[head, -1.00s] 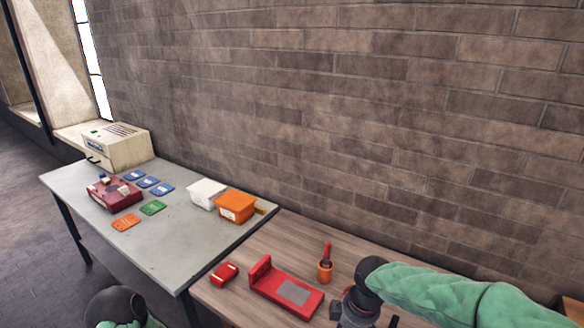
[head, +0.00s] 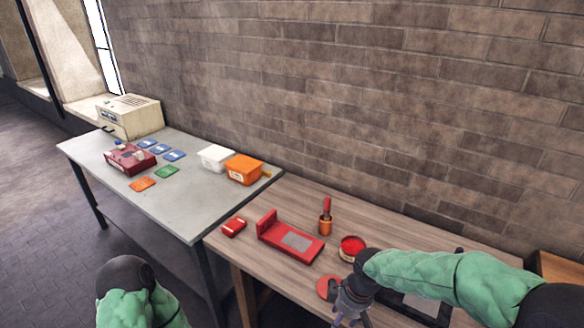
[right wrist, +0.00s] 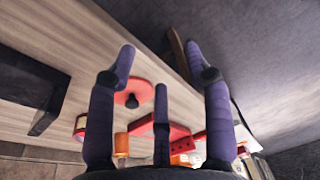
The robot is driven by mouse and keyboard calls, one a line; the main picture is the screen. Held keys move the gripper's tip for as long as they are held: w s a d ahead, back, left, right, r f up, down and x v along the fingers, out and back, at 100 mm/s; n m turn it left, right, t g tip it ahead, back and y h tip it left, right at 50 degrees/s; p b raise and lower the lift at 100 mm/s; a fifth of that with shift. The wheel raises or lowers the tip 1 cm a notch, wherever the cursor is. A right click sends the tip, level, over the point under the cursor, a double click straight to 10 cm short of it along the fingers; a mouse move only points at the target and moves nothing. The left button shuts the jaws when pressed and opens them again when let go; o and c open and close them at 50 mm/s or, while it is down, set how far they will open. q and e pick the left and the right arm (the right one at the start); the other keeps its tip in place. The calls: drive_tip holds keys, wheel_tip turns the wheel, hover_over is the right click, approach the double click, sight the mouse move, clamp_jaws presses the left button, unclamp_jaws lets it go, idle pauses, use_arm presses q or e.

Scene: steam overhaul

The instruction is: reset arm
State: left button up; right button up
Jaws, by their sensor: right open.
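My right arm reaches in from the right in the head view, and its gripper (head: 350,316) hangs over the wooden table's front part. In the right wrist view the gripper (right wrist: 162,60) is open with its fingers spread and nothing between them. A red round lid with a dark knob (right wrist: 131,94) lies on the table beyond the fingers; it also shows in the head view (head: 327,288), just left of the gripper. Only my left arm's dark and green upper part shows at the lower left; its gripper is out of frame.
The wooden table (head: 262,277) holds a small red box (head: 233,227), a red stand (head: 290,238), an orange cup (head: 325,227), an open red tin (head: 352,246) and a dark tray (head: 421,303). The grey table (head: 190,205) holds bins, cards and a beige machine (head: 130,116). A brick wall stands behind.

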drive_tip(key=s+a+f+m+y, duration=0.1)
drive_tip(key=s+f+m, duration=0.5)
drive_tip(key=f, duration=0.7)
drive_tip(key=s+a+f+m+y, duration=0.1)
drive_tip(key=s+a+f+m, duration=0.1)
drive_tip(key=s+f+m, duration=0.4)
drive_tip(key=s+f, duration=0.3)
drive_tip(key=f, duration=0.4)
drive_tip(key=shift+f, duration=0.3)
